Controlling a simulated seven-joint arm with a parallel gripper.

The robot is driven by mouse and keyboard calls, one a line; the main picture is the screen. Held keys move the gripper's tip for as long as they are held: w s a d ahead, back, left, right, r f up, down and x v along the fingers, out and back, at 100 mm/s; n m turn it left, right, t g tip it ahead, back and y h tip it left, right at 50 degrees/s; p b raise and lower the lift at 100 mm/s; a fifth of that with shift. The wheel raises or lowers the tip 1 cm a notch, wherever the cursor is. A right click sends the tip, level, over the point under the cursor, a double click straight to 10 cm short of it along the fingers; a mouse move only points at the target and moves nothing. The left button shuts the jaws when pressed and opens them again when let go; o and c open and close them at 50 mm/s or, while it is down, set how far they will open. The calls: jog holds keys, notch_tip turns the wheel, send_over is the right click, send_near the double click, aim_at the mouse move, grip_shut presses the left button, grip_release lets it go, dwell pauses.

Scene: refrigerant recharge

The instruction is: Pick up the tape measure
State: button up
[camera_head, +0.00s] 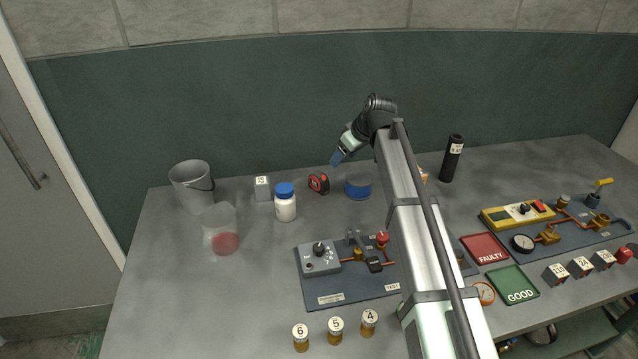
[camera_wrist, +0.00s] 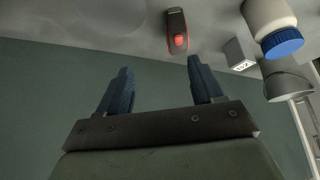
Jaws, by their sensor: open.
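The tape measure (camera_head: 318,183) is a small red and black case standing at the back of the grey table, between the white bottle and a blue round container. In the wrist view the tape measure (camera_wrist: 177,32) shows beyond the fingertips, a little right of the middle of the gap. My gripper (camera_head: 337,158) is in the air, above and slightly right of the tape measure, close to the back wall. In the wrist view its two blue fingers (camera_wrist: 160,75) are apart with nothing between them.
The white bottle with blue cap (camera_head: 285,203) and a small white block (camera_head: 262,188) stand left of the tape measure. The blue round container (camera_head: 358,188) is close on its right. A grey bucket (camera_head: 191,186) and a clear beaker (camera_head: 220,232) stand further left. A dark wall (camera_head: 250,120) rises behind.

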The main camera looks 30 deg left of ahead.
aim_at(320, 173)
jog(key=a+f, duration=0.3)
jog(key=f, duration=0.1)
jog(key=a+f, duration=0.6)
jog(key=f, duration=0.1)
jog(key=shift+s+a+f, duration=0.15)
jog(key=shift+s+f, duration=0.2)
jog(key=shift+s, duration=0.05)
grip_shut()
dwell(0.7)
